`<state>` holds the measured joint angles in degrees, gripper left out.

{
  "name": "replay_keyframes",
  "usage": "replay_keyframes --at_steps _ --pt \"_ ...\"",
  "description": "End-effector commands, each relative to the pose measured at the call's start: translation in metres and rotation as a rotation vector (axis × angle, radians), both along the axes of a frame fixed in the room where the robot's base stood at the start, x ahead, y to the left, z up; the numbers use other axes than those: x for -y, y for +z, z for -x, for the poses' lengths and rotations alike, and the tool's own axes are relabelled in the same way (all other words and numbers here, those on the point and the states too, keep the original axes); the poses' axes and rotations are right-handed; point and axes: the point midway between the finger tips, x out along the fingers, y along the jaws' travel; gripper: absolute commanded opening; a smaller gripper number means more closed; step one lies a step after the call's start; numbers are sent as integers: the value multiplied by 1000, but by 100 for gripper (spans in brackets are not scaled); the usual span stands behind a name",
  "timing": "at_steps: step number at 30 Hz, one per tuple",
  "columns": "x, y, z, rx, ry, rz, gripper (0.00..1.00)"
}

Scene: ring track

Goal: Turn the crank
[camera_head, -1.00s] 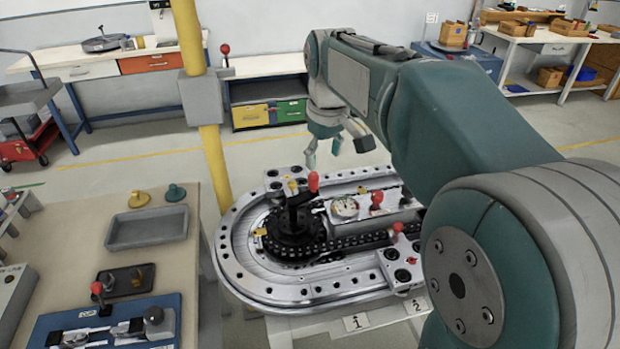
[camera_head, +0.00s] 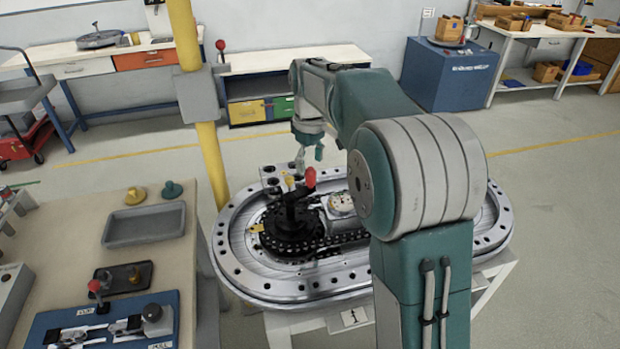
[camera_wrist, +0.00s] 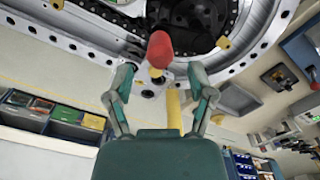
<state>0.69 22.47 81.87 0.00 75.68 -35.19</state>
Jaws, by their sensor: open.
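The crank (camera_head: 291,208) is a black hub and arm with an upright red knob (camera_head: 310,177), at the left end of the oval metal ring track (camera_head: 240,277). My gripper (camera_head: 309,158) is just behind and above the red knob, pointing down. In the wrist view my gripper (camera_wrist: 160,92) is open, its two fingers spread apart. The red knob (camera_wrist: 160,50) shows beyond the fingertips, centred between them and apart from both. Nothing is held. My arm hides the right part of the track.
A workbench at left holds a grey tray (camera_head: 144,240) and a blue fixture plate (camera_head: 60,325). A yellow post (camera_head: 211,160) stands close behind the track's left end. A white bench (camera_head: 290,62) with yellow and green drawers is behind. Floor at right is clear.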

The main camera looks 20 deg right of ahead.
Motion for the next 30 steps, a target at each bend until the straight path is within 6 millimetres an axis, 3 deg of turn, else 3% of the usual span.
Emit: replay_keyframes --at_steps 3,9,20,24,25,30 --pt "0 -23 1 -4 0 0 70" --pt "0 -47 0 -1 0 0 70" --pt "0 -53 0 1 0 0 70" --pt "0 -53 0 1 0 -1 8" --pt "0 -53 0 1 0 -1 0" --pt "0 -54 0 0 0 0 0"
